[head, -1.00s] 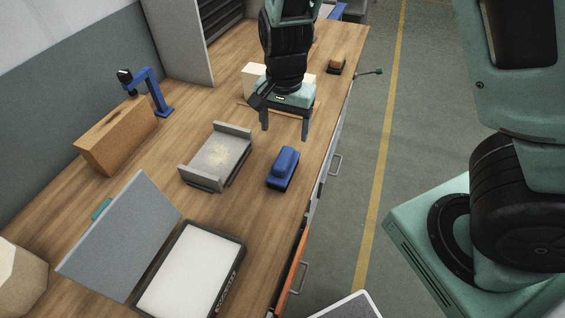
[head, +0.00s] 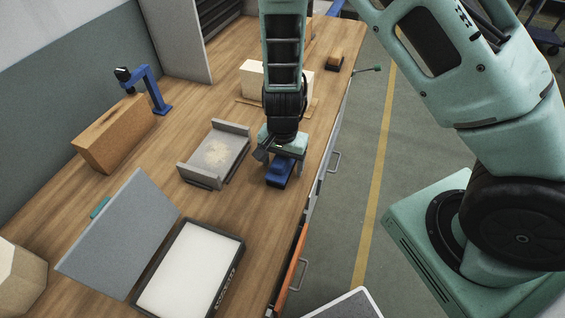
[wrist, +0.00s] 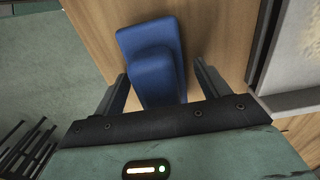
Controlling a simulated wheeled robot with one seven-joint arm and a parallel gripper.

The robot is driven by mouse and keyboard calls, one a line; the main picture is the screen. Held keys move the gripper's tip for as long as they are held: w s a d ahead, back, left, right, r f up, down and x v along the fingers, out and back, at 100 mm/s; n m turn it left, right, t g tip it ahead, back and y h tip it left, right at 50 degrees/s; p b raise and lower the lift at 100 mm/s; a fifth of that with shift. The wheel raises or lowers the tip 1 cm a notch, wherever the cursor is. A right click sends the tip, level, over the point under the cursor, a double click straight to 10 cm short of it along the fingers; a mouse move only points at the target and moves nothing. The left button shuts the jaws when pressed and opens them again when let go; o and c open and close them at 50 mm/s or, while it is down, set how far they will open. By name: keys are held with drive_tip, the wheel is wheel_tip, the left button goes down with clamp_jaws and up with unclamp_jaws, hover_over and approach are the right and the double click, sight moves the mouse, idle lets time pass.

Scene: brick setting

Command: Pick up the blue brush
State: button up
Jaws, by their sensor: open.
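The blue brush (head: 279,172) lies on the wooden workbench near its right edge, partly hidden by my gripper in the head view. In the wrist view the blue brush (wrist: 155,62) lies between my two open fingers, with a gap on each side. My gripper (head: 282,160) is directly over the brush; its fingertips (wrist: 158,82) also show in the wrist view, one on either side of the brush handle. I cannot tell how far the fingertips are above the bench.
A grey tray with a dusty patch (head: 187,172) stands just left of the brush. A white-topped panel (head: 190,275) and a tilted grey plate (head: 120,240) lie nearer. A pale block (head: 252,78) and a small orange-topped brush (head: 334,60) are behind.

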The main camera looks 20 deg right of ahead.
drive_tip(key=shift+f, duration=0.15)
drive_tip(key=c, duration=1.2)
drive_tip(key=shift+o, duration=0.2)
wheel_tip(320, 180, up, 10)
drive_tip(key=shift+r, duration=0.1)
drive_tip(key=shift+o, duration=1)
